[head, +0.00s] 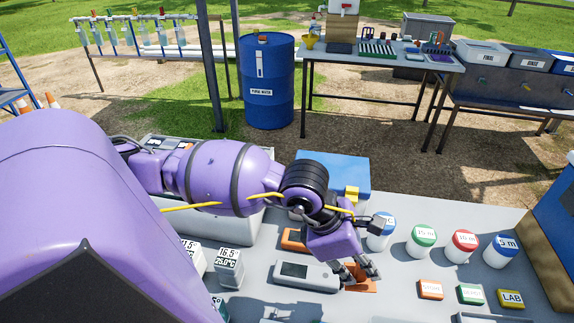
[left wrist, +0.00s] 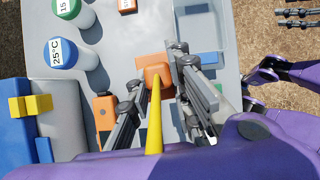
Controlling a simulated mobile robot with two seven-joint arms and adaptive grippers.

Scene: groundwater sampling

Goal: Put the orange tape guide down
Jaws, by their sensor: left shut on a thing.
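The orange tape guide (head: 361,281) is at the fingertips of my left gripper (head: 358,271), low over the grey table (head: 395,300). In the left wrist view the orange tape guide (left wrist: 157,73) shows between the two fingers of my left gripper (left wrist: 163,62), which are shut on it. The fingers hide part of it. I cannot tell whether it touches the tabletop. A grey meter with a dark screen (head: 305,274) lies just left of the gripper. My right gripper does not show clearly in either view.
Several capped bottles, such as the green-capped one (head: 421,240), stand to the right. Flat tags (head: 430,289) lie in front of them. A blue box (head: 340,170) is behind the gripper. An orange device (left wrist: 104,108) lies close by. Bare tabletop shows between these things.

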